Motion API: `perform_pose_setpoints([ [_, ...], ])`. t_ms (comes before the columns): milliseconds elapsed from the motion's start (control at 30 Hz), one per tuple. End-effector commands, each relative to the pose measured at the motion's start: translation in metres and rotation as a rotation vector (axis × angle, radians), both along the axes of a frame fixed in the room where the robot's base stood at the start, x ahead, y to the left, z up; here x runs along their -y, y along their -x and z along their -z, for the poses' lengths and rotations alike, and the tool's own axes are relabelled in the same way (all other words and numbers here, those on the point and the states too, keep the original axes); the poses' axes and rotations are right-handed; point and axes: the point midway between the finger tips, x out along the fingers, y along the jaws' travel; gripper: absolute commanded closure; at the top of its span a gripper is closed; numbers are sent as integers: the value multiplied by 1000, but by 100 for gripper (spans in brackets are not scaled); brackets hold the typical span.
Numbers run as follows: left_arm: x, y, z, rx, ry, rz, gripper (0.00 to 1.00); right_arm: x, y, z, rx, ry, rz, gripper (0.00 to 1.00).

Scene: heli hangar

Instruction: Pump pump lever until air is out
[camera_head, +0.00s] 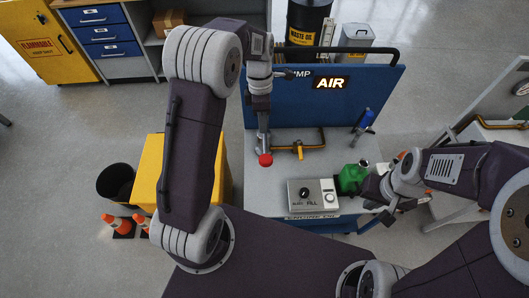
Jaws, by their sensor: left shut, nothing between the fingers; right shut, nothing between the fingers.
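The pump cart has a blue back panel (365,85) with a lit "AIR" sign (331,83); a label ending in "MP" is partly covered by my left arm. A red knob (265,160), seemingly the end of the pump lever, shows at the left of the grey cart top (285,170). My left gripper (264,148) points down, shut and empty, with its tips at the knob; I cannot tell whether they touch. The rest of the lever is hidden. My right gripper (387,214) is shut and empty, low at the cart's right side.
A yellow valve handle (300,150), a blue-handled item (364,122), a control box (312,196) and a green can (350,178) are on the cart. A yellow cabinet (148,172), a black bin (116,183) and orange cones (120,224) stand left. Floor at far left is clear.

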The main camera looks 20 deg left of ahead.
Motion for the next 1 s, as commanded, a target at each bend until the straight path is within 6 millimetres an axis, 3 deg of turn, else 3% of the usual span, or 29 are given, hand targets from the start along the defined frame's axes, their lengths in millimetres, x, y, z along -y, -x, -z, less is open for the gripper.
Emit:
perform_pose_setpoints([
  [400, 8, 15, 85, -5, 0, 2, 100, 0, 0, -1, 0, 0, 0, 100],
  [600, 11, 19, 117, -3, 0, 0, 100, 0, 0, -4, 0, 0, 0, 100],
  [800, 12, 21, 130, -1, 0, 1, 100, 0, 0, -5, 0, 0, 0, 100],
  [1000, 12, 21, 131, 0, -1, 1, 100, 0, 0, -5, 0, 0, 0, 100],
])
